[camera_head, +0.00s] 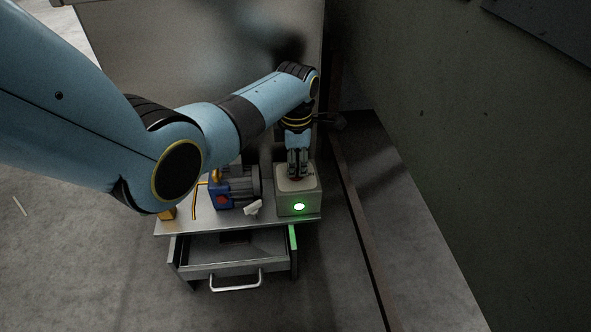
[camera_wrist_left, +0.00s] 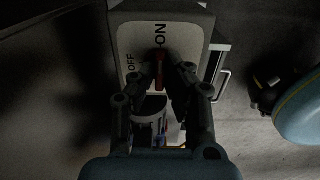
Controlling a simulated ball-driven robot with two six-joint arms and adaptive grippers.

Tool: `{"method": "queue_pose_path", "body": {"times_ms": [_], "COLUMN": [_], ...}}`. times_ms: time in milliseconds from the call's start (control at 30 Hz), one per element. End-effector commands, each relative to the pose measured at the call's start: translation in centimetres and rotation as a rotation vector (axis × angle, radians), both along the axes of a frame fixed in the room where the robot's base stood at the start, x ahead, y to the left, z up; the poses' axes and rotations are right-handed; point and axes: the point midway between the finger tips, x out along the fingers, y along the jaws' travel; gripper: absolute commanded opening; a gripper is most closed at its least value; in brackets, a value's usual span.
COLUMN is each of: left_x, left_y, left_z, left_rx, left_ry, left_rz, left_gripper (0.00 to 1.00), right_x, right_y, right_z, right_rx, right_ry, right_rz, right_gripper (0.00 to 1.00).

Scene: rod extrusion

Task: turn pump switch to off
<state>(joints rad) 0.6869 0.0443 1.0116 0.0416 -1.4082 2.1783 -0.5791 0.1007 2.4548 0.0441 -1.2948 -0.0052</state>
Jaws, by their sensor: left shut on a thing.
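The pump switch box (camera_head: 285,204) is a pale box at the right end of the metal cabinet top, with a lit green lamp (camera_head: 299,206) on its front. In the left wrist view its panel (camera_wrist_left: 130,42) carries the words ON and OFF. The red switch handle (camera_wrist_left: 159,72) lies between the fingertips and points toward ON. My left gripper (camera_head: 298,173) reaches down onto the box from above and is shut on the handle; it also shows in the left wrist view (camera_wrist_left: 161,80). In the head view the gripper hides the handle. My right gripper is not in view.
A blue and grey pump motor (camera_head: 238,190) stands just left of the box, with a small white piece (camera_head: 253,208) between them. The cabinet drawer (camera_head: 222,268) below is pulled open. A dark wall (camera_head: 470,130) rises on the right.

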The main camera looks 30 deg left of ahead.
Motion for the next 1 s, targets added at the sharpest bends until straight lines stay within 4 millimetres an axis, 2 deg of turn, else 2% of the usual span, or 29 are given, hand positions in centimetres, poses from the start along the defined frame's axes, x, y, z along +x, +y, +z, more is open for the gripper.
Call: {"method": "queue_pose_path", "body": {"times_ms": [567,800,1000], "left_x": [0.0,0.1,0.1], "left_y": [0.0,0.0,0.0], "left_z": [0.0,0.3,0.0], "left_rx": [0.001,0.0,0.001], "left_ry": [-0.001,-0.002,-0.002], "left_rz": [0.004,0.141,0.176], "left_gripper": [0.0,0.0,0.0], "right_x": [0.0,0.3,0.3], "right_y": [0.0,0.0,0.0], "right_z": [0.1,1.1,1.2], "right_rx": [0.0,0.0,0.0], "right_ry": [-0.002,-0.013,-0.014], "right_rz": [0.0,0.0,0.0], "right_gripper": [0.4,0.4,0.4]}}
